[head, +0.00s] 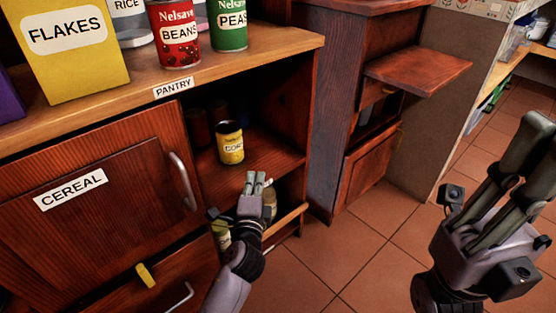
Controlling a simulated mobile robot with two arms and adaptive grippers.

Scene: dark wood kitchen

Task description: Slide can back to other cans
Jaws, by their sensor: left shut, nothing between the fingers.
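A yellow can labelled CORN (231,145) stands upright on the shelf inside the open pantry cabinet, near the middle of the shelf. Darker cans (198,128) stand behind it to the left, deep in shadow, and are hard to make out. A gap shows between the yellow can and the dark cans. My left gripper (256,180) is shut and empty, in front of the shelf, below and to the right of the yellow can, apart from it. My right gripper (530,165) is raised at the right edge over the floor, its fingers pointing up; their gap is unclear.
The counter above holds a BEANS can (175,35), a PEAS can (229,22) and a FLAKES box (72,40). The CEREAL door (100,195) is at the left. More cans (222,234) stand lower, partly behind my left arm. Tiled floor lies open at the right.

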